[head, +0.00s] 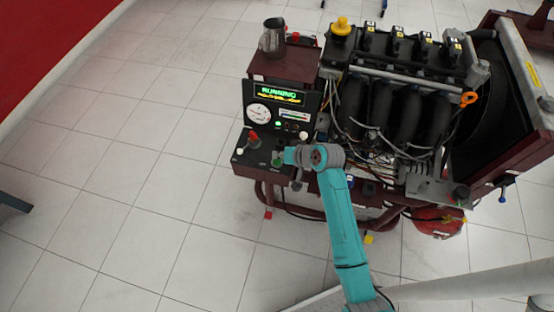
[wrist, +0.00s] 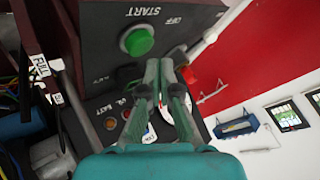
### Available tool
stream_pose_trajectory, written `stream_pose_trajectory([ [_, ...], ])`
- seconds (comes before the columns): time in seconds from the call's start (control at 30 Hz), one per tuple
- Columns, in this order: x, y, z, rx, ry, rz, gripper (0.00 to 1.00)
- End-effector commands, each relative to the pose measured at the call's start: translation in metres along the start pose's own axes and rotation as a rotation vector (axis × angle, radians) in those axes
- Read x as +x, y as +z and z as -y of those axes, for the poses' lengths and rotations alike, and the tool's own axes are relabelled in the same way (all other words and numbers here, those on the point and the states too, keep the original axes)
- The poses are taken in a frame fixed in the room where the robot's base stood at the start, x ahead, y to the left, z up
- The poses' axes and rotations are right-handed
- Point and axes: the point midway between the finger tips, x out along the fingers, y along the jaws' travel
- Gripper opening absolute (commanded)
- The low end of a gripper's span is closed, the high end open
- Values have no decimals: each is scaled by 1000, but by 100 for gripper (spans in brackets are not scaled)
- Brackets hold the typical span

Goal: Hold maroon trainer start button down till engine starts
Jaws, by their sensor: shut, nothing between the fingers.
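The maroon trainer (head: 262,67) carries an engine and a control panel. Its display (head: 280,95) reads RUNNING in green letters. The round green start button (wrist: 138,41) shows in the wrist view beside the word START, on a dark panel face. My gripper (wrist: 165,68) is shut and empty, its fingertips just below and right of the green button in that view. The button's face is uncovered there; I cannot tell how far the tips are from the panel. In the head view my gripper (head: 283,157) is at the panel's lower right.
A red knob (head: 253,138) stands on the panel left of my gripper. A round gauge (head: 259,115) sits below the display. A grey jug (head: 272,38) stands on top. The engine (head: 395,90) with cables lies to the right. The tiled floor (head: 130,180) at left is clear.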

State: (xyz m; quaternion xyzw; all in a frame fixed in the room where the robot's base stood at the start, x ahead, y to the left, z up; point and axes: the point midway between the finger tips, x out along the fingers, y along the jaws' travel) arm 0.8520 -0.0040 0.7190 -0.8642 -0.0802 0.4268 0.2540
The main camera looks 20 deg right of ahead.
Motion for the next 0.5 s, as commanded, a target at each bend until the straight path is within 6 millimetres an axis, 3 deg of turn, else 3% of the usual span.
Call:
stream_pose_trajectory([
  [0.5,-29,-22,21,-2,0,-2,0],
])
